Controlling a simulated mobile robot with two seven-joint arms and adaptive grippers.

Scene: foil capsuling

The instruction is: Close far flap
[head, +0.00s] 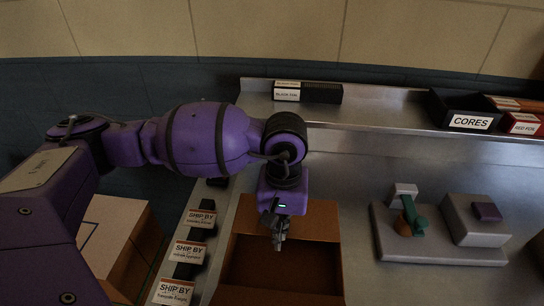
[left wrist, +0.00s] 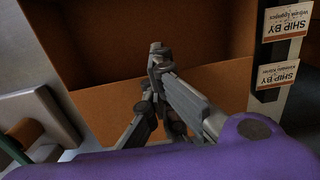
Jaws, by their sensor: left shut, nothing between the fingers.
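An open brown carton (head: 266,262) sits on the steel bench in the lower middle of the head view, its dark inside showing. Its far flap (head: 318,216) shows as a lighter brown panel at the far end, partly hidden behind my gripper. My left gripper (head: 279,243) points down over the far part of the carton, shut and empty. In the left wrist view the gripper's fingers (left wrist: 150,112) are in front of the carton's brown cardboard (left wrist: 215,85). I cannot tell whether they touch it. My right gripper is not in view.
Several "SHIP BY" labels (head: 195,252) line the left side. A small device with a green arm (head: 411,217) and a grey block (head: 470,220) stand right of the carton. A black foil box (head: 322,93) and a cores bin (head: 462,110) sit at the back.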

